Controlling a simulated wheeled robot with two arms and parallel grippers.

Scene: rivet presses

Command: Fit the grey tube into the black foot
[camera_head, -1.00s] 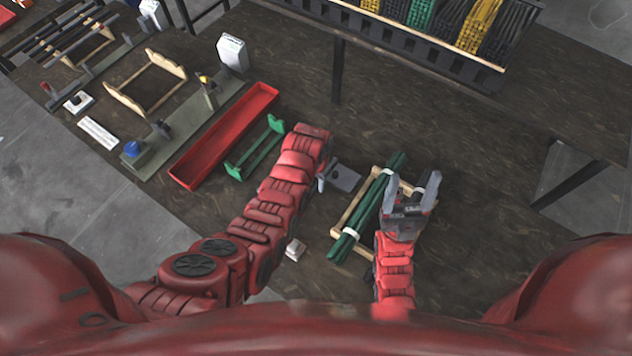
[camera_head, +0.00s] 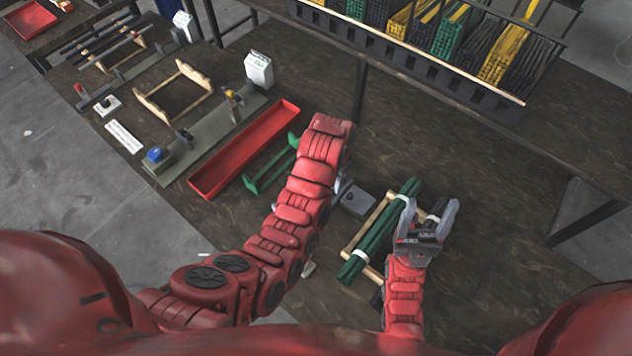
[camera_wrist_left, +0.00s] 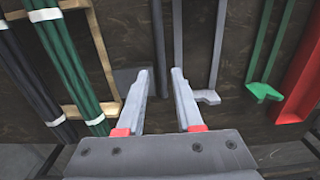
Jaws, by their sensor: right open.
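In the left wrist view a dark grey tube (camera_wrist_left: 158,45) runs between the fingers of my left gripper (camera_wrist_left: 163,74). The fingers are apart, and I see neither closed on it. A dark grey block (camera_wrist_left: 126,76) lies just left of the fingers; it also shows in the head view (camera_head: 357,199), right of my left arm. I cannot tell whether this block is the black foot. In the head view my left arm hides most of its gripper and what lies beneath. My right gripper (camera_head: 429,213) is open and empty, above a dark bundle beside the green bundle.
The green bundle (camera_head: 381,230) lies on a wooden rack (camera_head: 349,251) between my arms. Left of my left arm are a green rack (camera_head: 256,184) and a long red tray (camera_head: 213,183). A shelf (camera_head: 473,92) with coloured bundles stands at the back. Bare tabletop lies right of my right gripper.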

